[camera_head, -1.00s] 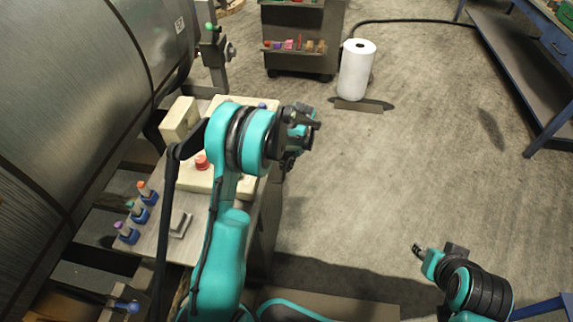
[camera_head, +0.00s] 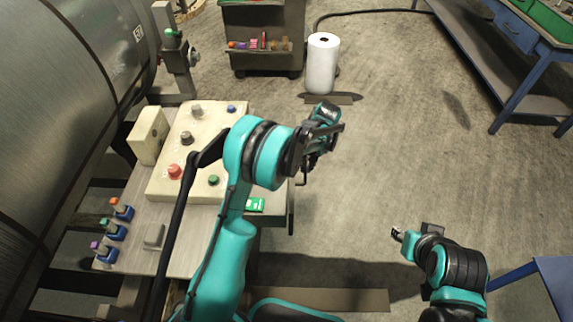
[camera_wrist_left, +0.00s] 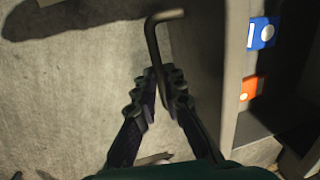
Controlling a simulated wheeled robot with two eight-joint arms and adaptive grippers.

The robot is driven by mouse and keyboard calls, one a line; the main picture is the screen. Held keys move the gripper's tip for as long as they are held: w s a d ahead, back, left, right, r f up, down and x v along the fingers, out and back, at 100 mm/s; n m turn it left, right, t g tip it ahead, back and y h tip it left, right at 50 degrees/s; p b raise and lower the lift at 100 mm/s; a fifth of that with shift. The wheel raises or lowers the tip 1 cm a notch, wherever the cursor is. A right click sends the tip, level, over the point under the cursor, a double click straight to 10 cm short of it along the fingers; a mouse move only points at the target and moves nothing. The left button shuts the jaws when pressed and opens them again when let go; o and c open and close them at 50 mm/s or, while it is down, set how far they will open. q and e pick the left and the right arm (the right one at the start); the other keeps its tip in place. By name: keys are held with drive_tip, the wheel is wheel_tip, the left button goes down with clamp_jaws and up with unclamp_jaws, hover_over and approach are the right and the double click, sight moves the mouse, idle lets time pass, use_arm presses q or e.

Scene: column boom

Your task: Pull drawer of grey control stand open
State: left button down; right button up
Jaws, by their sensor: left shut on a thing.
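The grey control stand (camera_head: 190,236) is at the left in the head view, with a cream button panel (camera_head: 203,180) on top. Its drawer (camera_head: 276,212) is partly out on the right side. A green thing (camera_head: 256,205) shows beside the panel, seemingly in the drawer. My left gripper (camera_head: 328,135) is at the drawer's outer side. In the left wrist view, my left gripper (camera_wrist_left: 160,86) is shut on the bent bar handle (camera_wrist_left: 153,42) of the drawer front. A blue thing (camera_wrist_left: 262,34) and an orange thing (camera_wrist_left: 249,88) show inside. My right gripper (camera_head: 398,233) is low at the right, away from the stand.
A large metal coil (camera_head: 50,110) fills the left. A dark shelf cart (camera_head: 262,30) and a white roll (camera_head: 322,65) stand at the back. A blue-framed bench (camera_head: 515,60) is at the upper right. The floor between is clear.

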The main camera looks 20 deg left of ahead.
use_arm(q)
drive_tip(key=w+d, duration=0.2)
drive_tip(key=d, duration=0.5)
drive_tip(key=shift+d, duration=0.1)
drive_tip(key=c, duration=1.6)
unclamp_jaws()
wheel_tip(320, 180, up, 12)
drive_tip(key=d, duration=0.2)
drive_tip(key=shift+w, duration=0.25)
